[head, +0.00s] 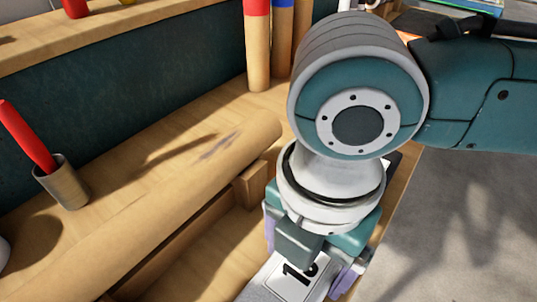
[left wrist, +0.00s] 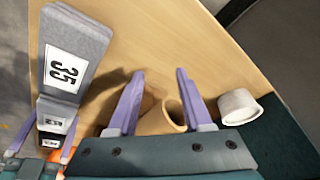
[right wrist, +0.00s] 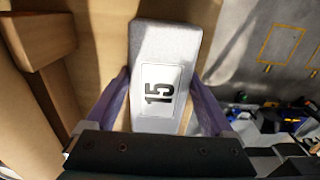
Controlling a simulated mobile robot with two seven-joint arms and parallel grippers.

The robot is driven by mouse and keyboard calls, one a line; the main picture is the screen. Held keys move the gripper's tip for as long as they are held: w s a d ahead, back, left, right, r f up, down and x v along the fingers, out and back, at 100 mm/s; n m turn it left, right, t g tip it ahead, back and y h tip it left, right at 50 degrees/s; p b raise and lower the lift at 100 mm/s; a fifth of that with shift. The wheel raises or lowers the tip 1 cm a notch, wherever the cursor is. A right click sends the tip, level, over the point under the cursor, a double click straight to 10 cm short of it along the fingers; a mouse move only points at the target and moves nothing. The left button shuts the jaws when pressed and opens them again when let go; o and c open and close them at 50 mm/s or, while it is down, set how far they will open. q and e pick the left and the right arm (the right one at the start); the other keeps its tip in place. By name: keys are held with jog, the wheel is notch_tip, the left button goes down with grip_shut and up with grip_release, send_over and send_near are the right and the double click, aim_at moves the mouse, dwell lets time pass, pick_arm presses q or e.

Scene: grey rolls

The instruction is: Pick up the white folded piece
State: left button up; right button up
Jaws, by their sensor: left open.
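A pale grey-white flat piece (right wrist: 166,45) with a white label "15" lies between the fingers of my right gripper (right wrist: 160,82) in the right wrist view. The fingers appear to press on both its sides. In the head view my right gripper (head: 307,258) points down over this piece (head: 262,287), hiding part of it; whether it is folded I cannot tell. My left gripper (left wrist: 160,85) is open in the left wrist view, with an open-ended tan roll (left wrist: 157,119) beyond and between its fingers. The left gripper is outside the head view.
A grey block labelled "35" (left wrist: 73,40) and a white round container (left wrist: 238,107) flank the left gripper. A tan roll (head: 180,195) lies along the wooden shelf. A cup (head: 62,183) holds a red stick. Red- and blue-topped tubes (head: 257,55) stand behind.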

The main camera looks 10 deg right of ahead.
pick_arm(q)
jog(key=shift+d, duration=0.1)
pick_arm(e)
jog(key=c, duration=0.8)
jog(key=shift+o, duration=0.2)
